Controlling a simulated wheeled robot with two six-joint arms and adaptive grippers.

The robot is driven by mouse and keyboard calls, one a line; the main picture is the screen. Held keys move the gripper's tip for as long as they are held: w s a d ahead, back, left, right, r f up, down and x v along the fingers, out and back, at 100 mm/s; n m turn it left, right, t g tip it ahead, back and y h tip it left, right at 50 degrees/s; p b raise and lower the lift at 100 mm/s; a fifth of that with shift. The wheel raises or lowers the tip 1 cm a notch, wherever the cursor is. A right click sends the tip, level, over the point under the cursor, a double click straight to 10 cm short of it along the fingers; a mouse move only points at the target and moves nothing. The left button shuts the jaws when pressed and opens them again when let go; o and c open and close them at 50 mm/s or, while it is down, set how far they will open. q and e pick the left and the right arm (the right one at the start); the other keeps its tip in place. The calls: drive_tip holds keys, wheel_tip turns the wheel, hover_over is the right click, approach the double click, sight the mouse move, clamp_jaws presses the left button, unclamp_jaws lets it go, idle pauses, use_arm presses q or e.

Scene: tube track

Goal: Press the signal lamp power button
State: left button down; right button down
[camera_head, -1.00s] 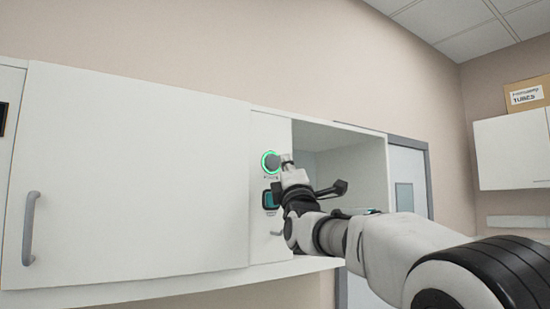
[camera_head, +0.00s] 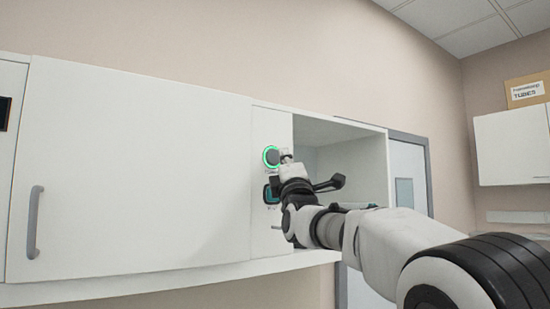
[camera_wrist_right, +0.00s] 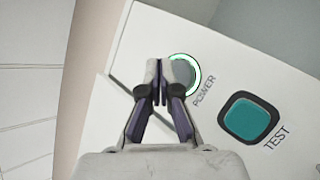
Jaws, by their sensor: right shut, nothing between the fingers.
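The power button (camera_head: 271,157) is a round grey button with a lit green ring, on the narrow white panel of the wall cabinet. It also shows in the right wrist view (camera_wrist_right: 185,75), with the word POWER beside it. My right gripper (camera_head: 286,157) is shut and empty, its fingertips at the button's edge. In the wrist view the fingertips (camera_wrist_right: 162,68) overlap the left part of the button; I cannot tell whether they touch it. My left gripper is not in view.
A square teal TEST button (camera_wrist_right: 247,119) sits beside the power button on the same panel. An open cabinet compartment (camera_head: 355,165) lies right of the panel, behind my right arm. A closed cabinet door with a handle (camera_head: 35,222) is at left. A labelled box (camera_head: 527,91) stands at upper right.

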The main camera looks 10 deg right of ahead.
idle(0.4)
drive_tip(key=shift+w+a, duration=0.15)
drive_tip(key=shift+w, duration=0.3)
drive_tip(key=shift+w+a, duration=0.2)
drive_tip(key=shift+w, duration=0.25)
idle(0.6)
drive_tip(key=shift+s+d+b, duration=0.35)
drive_tip(key=shift+s+b, duration=0.55)
drive_tip(key=shift+b, duration=0.1)
